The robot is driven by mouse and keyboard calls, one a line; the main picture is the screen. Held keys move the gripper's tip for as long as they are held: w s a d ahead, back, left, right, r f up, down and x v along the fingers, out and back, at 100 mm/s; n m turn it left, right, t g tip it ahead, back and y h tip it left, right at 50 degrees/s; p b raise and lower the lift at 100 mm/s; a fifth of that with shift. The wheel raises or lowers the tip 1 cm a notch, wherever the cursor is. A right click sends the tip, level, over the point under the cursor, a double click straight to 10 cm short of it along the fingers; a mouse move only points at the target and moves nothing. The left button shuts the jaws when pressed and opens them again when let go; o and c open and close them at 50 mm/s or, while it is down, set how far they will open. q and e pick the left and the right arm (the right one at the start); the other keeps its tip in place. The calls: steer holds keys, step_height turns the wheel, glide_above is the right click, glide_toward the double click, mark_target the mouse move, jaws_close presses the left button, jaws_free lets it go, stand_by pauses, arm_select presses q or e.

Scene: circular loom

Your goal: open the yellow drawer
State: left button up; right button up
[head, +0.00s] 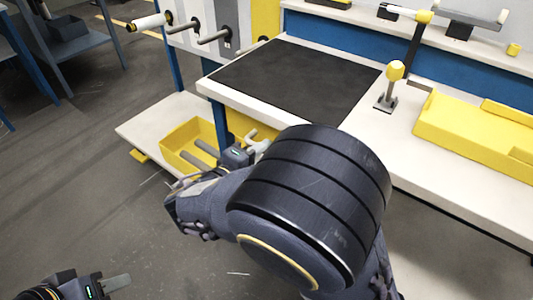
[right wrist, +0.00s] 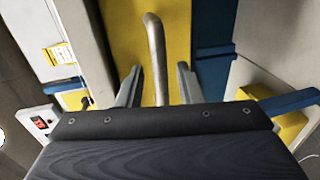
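A yellow drawer front (right wrist: 178,30) fills the upper middle of the right wrist view. Its pale curved bar handle (right wrist: 154,40) stands between the two fingers of my right gripper (right wrist: 158,69). The fingers are apart, with a gap on each side of the handle. In the head view my large dark right arm hides much of the area below the worktable's near edge. My left gripper (head: 115,283) is low in the left corner of the head view, away from the table. Whether its fingers are apart does not show clearly.
The white worktable (head: 430,195) carries a black mat (head: 295,82), a stand with a yellow knob (head: 395,70) and a yellow tray (head: 480,140). A yellow bin (head: 177,135) is on the low shelf (head: 150,122). Floor at the left is clear.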

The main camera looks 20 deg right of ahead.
steer(key=shift+x, duration=1.15)
jaws_close()
